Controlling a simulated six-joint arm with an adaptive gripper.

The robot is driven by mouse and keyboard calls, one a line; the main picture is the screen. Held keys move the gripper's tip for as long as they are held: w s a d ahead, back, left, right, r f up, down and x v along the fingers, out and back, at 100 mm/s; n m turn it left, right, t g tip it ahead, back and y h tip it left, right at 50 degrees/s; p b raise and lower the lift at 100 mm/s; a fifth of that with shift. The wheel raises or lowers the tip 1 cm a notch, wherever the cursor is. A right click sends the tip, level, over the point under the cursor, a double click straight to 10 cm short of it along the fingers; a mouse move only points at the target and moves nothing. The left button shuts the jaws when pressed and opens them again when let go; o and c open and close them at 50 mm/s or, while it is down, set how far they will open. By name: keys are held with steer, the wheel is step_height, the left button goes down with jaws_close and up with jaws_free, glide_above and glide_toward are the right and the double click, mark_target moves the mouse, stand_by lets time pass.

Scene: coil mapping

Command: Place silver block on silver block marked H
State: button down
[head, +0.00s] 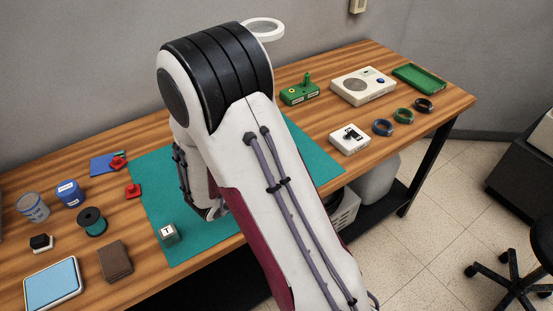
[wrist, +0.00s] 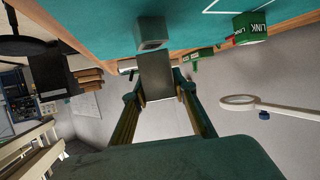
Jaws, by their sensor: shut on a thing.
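My gripper (wrist: 156,82) is shut on a grey silver block (wrist: 156,70), which sits between its two fingers in the wrist view. A second silver block (wrist: 150,32) rests on the green mat just beyond the held one; I cannot read any mark on it there. In the head view a silver block marked T (head: 170,235) stands on the mat near its front left corner. No block marked H is readable. My arm hides most of the gripper and the mat's middle in the head view.
The green mat (head: 152,180) lies on a wooden table. A white box (head: 349,139), coils and a green tray (head: 420,78) stand at the right. A LINK-labelled green object (wrist: 250,28) and a ring lamp (wrist: 238,101) show in the wrist view.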

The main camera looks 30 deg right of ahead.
steer(key=shift+f, duration=0.25)
steer(key=shift+f, duration=0.15)
steer(key=c, duration=1.6)
jaws_free()
steer(key=shift+c, duration=0.2)
steer(key=shift+a+r, duration=0.1)
steer(key=shift+r, duration=0.1)
steer(key=shift+s+a+r, duration=0.2)
steer(key=shift+a, duration=0.3)
steer(key=v, duration=1)
steer(key=shift+s+a, duration=0.2)
steer(key=shift+a, duration=0.1)
steer(key=shift+r, duration=0.1)
